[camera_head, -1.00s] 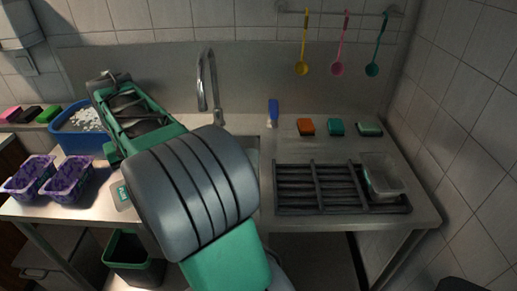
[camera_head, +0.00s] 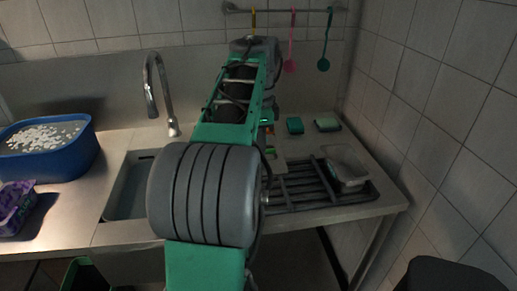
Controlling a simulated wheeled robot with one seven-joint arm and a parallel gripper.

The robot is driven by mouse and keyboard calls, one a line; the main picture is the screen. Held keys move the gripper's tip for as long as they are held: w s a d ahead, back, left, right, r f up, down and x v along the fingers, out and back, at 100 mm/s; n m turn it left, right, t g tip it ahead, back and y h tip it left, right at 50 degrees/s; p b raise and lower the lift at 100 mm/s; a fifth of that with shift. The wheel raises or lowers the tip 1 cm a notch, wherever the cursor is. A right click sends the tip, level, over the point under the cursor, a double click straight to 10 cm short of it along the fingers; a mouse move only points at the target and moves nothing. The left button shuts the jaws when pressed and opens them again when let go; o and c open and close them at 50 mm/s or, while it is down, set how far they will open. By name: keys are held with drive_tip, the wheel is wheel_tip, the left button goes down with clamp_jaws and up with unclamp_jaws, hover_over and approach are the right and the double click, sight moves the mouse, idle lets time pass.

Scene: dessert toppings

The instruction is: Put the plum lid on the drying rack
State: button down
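The drying rack (camera_head: 304,190) is a dark slatted grid on the right of the steel counter. A clear, box-like container (camera_head: 346,168) stands on its right part. My arm reaches over the counter between sink and rack and covers the rack's left end. The end of my arm is mostly hidden behind its own links. A small pale patch shows beside the arm at the rack's left end, but I cannot tell what it is. I cannot make out my fingers or a plum lid. A purple tub (camera_head: 14,207) is cut off at the left edge.
A blue basin (camera_head: 45,165) with white bits stands at the left. The sink (camera_head: 126,190) and its tap (camera_head: 152,92) lie left of my arm. Teal (camera_head: 295,125) and green-grey (camera_head: 327,122) sponges lie behind the rack. A pink ladle (camera_head: 290,66) and a green ladle (camera_head: 324,63) hang above.

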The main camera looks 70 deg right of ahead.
wheel_tip(320, 180, down, 10)
drive_tip(key=b, duration=1)
drive_tip(key=shift+w+f, duration=0.1)
drive_tip(key=shift+f, duration=0.05)
drive_tip(key=c, duration=1.4)
unclamp_jaws()
